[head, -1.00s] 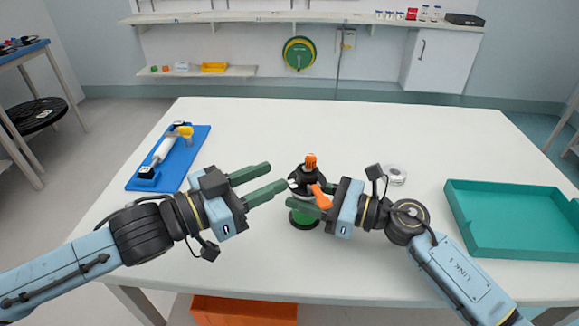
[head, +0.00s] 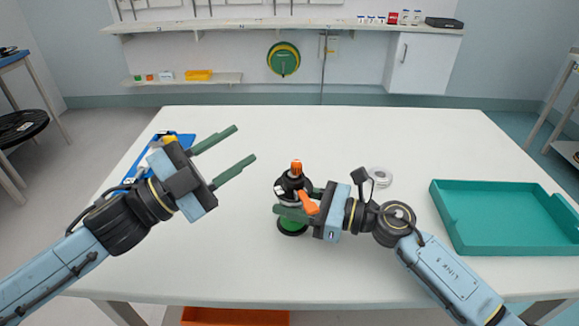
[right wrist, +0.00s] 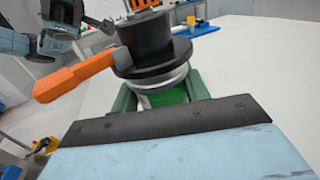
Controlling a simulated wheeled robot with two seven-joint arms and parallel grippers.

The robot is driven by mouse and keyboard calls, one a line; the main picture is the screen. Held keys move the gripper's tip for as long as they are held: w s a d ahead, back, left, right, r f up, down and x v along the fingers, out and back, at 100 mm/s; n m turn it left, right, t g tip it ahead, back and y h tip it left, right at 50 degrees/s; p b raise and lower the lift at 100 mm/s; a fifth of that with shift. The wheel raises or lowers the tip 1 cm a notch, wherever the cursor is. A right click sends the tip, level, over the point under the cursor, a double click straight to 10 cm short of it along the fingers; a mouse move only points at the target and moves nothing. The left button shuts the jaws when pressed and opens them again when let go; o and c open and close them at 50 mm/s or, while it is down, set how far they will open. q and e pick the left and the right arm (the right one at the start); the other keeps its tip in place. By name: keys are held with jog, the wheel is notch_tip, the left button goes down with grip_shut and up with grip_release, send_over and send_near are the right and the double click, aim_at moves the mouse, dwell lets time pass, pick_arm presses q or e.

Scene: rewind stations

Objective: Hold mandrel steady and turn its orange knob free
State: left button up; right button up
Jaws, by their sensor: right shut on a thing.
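The mandrel (head: 292,226) stands upright on the white table, with a black upper part, a green lower part and a dark base. Its orange knob (head: 296,166) is on top, and an orange lever (head: 308,203) sticks out from its side. My right gripper (head: 284,208) is shut on the mandrel's body below the lever. The right wrist view shows the green body (right wrist: 165,96) between its fingers, the lever (right wrist: 75,78) to the left, and the knob cut off at the top. My left gripper (head: 246,142) is open and empty, left of the mandrel and apart from it.
A teal tray (head: 443,209) stands at the right of the table (head: 350,265). A clear and grey ring-shaped roll (head: 379,176) lies right of the mandrel. A blue board (head: 186,138) lies at the left, partly hidden behind my left gripper. The table behind the mandrel is clear.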

pick_arm(q)
jog(key=r+m+g+h, duration=0.1)
jog(key=m, duration=0.4)
jog(key=m+g+y, duration=0.2)
jog(key=m+g, duration=0.6)
jog(key=m, duration=1.7)
send_near(296, 161)
jog(key=d, duration=0.3)
jog(key=w+d+f, duration=0.1)
jog(key=d, duration=0.6)
jog(key=shift+w+f, duration=0.2)
jog(key=shift+c, duration=0.4)
grip_shut()
